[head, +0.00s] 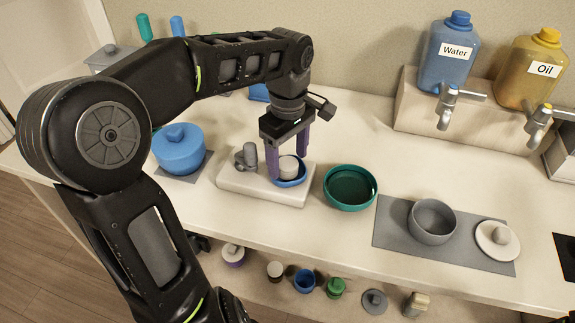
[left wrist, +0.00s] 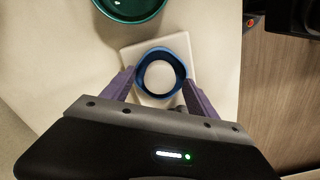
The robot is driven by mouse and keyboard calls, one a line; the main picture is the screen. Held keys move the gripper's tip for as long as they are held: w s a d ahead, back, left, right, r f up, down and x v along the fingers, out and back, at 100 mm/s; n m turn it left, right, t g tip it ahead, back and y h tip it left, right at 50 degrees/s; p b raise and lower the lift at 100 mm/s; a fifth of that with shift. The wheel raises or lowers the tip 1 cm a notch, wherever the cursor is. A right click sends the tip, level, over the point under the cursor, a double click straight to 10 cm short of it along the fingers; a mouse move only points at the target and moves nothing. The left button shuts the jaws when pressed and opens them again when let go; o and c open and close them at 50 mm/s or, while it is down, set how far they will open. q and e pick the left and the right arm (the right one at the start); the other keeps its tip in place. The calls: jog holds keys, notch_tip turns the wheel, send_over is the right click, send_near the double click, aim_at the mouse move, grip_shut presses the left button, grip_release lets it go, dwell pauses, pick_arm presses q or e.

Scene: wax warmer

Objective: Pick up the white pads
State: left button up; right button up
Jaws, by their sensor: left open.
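The white pads (head: 288,166) show as a pale round stack inside a small blue dish (head: 291,182). In the left wrist view the white pads (left wrist: 160,77) lie in the middle of the blue dish (left wrist: 161,54). The dish stands on a pale rectangular base (head: 262,191) with a grey knob (head: 246,156). My left gripper (head: 287,177) points down with its purple fingers at the dish, one on either side of the pads in the head view. In the left wrist view, my left gripper (left wrist: 161,82) is open with its fingertips beside the dish. I cannot tell whether they touch it.
A green bowl (head: 350,187) stands close right of the base. A blue lidded pot (head: 179,149) is to the left. A grey bowl (head: 432,221) and a white lid (head: 497,239) lie on a grey mat (head: 391,234). Water (head: 449,54) and oil (head: 538,69) dispensers stand at the back right.

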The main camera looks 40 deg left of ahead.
aim_at(289, 163)
pick_arm(q)
jog(key=shift+f, duration=0.25)
dwell(0.4)
grip_shut()
notch_tip(289, 163, up, 5)
jog(key=shift+r, duration=0.2)
notch_tip(289, 163, up, 5)
jog(key=p, duration=0.4)
jog(key=shift+f, duration=0.2)
dwell(0.7)
